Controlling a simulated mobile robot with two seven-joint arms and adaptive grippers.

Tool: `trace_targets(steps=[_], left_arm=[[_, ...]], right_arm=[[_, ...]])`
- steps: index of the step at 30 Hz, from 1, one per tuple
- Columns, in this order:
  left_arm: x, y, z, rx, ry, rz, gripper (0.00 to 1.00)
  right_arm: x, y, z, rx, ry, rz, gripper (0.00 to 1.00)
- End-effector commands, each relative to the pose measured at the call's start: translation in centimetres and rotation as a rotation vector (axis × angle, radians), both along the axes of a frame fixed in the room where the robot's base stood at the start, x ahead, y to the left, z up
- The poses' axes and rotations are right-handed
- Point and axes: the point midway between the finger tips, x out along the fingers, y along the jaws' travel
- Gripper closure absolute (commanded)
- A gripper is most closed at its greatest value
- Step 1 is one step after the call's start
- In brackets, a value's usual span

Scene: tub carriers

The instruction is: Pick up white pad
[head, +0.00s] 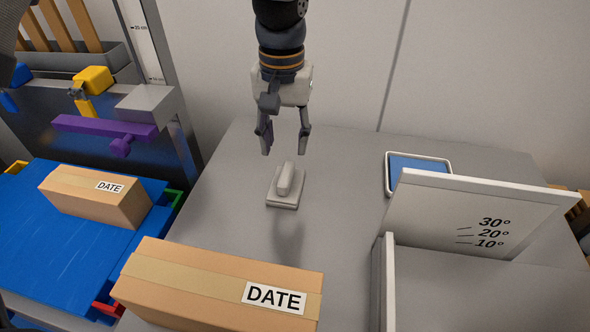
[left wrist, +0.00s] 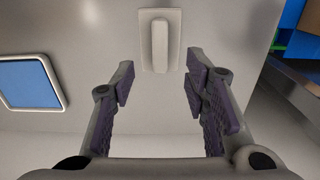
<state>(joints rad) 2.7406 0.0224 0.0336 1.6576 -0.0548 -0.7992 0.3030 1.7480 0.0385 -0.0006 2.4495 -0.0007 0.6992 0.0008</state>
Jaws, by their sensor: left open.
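The white pad (head: 285,188) lies on the grey table, a flat square base with a raised bar-shaped grip on top. My left gripper (head: 284,148) is open and empty just above and behind the pad in the head view. In the left wrist view, the pad (left wrist: 160,40) shows beyond the open fingers (left wrist: 163,95), roughly centred between them and apart from both. My right gripper is not in view.
A cardboard box labelled DATE (head: 215,288) stands at the near table edge. Another box (head: 95,195) sits on a blue surface (head: 50,240) at left. A blue-topped tray (head: 418,170) and a white angle-marked panel (head: 470,215) stand right. Table around the pad is clear.

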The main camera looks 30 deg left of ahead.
Motion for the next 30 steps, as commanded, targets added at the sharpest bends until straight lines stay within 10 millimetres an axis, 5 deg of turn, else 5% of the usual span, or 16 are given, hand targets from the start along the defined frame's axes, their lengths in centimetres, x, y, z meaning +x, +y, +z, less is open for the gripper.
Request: trace_targets(steps=[1,13,22,28,30], left_arm=[[-0.1,0.0,-1.7,0.0,0.011,0.0,0.58],[0.3,0.1,-8.3,-0.001,0.007,0.001,0.58],[0.4,0.1,-9.1,-0.001,0.0,0.0,0.58],[0.4,0.0,-9.1,-0.001,0.0,0.0,1.0],[0.4,0.0,-9.1,-0.001,0.0,0.0,1.0]], right_arm=[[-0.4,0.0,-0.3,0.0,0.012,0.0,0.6],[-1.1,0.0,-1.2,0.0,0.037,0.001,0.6],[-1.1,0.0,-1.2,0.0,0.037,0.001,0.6],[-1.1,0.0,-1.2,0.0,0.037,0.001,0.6],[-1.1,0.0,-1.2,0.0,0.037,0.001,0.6]])
